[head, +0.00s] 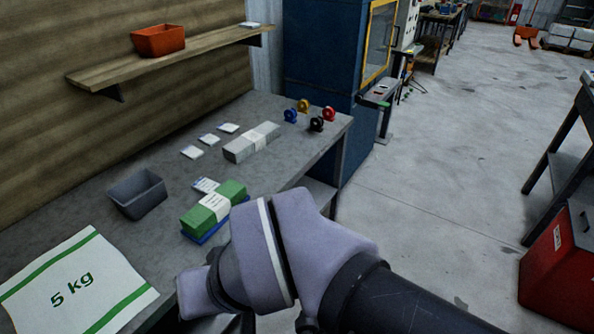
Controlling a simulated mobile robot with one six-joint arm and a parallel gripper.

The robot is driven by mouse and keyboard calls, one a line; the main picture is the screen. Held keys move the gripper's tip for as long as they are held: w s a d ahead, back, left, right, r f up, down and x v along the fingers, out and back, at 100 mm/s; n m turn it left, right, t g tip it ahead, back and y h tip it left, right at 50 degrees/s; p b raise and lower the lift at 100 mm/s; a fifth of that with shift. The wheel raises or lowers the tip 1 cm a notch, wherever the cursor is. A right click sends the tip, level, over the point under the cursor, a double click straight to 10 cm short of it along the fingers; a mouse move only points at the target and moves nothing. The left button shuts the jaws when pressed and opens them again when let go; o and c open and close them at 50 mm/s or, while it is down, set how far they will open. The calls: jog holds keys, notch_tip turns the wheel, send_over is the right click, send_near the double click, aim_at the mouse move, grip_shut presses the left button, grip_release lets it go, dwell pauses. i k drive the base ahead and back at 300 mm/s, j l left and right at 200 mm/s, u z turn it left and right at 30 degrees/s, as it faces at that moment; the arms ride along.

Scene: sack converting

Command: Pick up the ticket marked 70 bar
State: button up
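Three small white tickets lie in a slanting row on the grey bench: a near one (191,152), a middle one (209,139) and a far one (228,128). Any print on them is too small to read, so I cannot tell which is marked 70 bar. Another white card with blue (205,184) lies behind the green banded bundle (216,204), partly covered by it. One more small white piece (250,25) lies on the wall shelf. My arm crosses the lower middle, in front of the bench edge; my gripper's fingers do not show.
The bench (110,208) also carries a grey bin (138,193), a grey banded bundle (252,142), several coloured rolls (303,105) and a 5 kg sack (75,285). An orange bin (158,40) stands on the shelf (185,58). The floor (440,170) right of the bench is clear.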

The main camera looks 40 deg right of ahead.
aim_at(204, 186)
jog(key=z, duration=0.5)
jog(key=i+l+z, duration=0.1)
jog(key=i+z, duration=0.15)
jog(key=i, duration=1.1)
